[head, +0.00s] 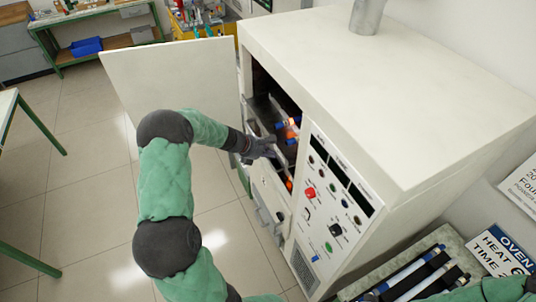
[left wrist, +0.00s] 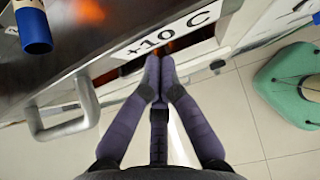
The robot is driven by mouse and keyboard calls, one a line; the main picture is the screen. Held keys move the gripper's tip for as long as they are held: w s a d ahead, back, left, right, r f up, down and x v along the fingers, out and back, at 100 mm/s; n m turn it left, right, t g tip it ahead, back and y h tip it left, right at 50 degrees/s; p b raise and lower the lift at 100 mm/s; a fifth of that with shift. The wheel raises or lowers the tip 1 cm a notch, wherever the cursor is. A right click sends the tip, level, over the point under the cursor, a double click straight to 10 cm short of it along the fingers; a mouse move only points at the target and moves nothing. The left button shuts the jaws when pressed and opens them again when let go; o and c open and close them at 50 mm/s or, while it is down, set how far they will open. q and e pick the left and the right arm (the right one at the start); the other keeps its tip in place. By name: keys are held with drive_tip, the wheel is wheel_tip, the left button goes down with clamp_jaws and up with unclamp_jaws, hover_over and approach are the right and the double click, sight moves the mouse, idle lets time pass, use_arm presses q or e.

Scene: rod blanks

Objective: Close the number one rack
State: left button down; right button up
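The white oven (head: 390,95) stands with its door (head: 170,75) swung open to the left. Inside its opening is a metal rack (head: 263,112) with orange and blue-ended rods on it. In the left wrist view the rack front (left wrist: 120,55) carries a "+10 C" label and a grey handle (left wrist: 62,118); no rack number is readable. My left gripper (head: 270,147) is at the oven opening, in front of the rack. In the left wrist view its fingers (left wrist: 153,78) are together, with nothing seen between them, close below the label. Contact cannot be told.
A blue-ended rod (left wrist: 33,28) shows on the rack. A control panel (head: 335,205) with knobs is right of the opening. A tray of rods (head: 415,275) and an oven heat sign (head: 500,252) lie at lower right. The floor (head: 75,200) at left is clear.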

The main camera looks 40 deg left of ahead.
sight(277, 147)
use_arm(q)
drive_tip(key=w+d, duration=0.1)
drive_tip(key=w, duration=0.2)
drive_tip(key=w+d+p, duration=0.1)
drive_tip(key=w+d, duration=0.1)
drive_tip(key=w+d+p, duration=0.1)
drive_tip(key=w, duration=0.2)
drive_tip(key=shift+w+d, duration=0.25)
drive_tip(key=shift+w, duration=0.05)
use_arm(e)
wheel_tip(277, 147, up, 2)
drive_tip(key=shift+s, duration=0.1)
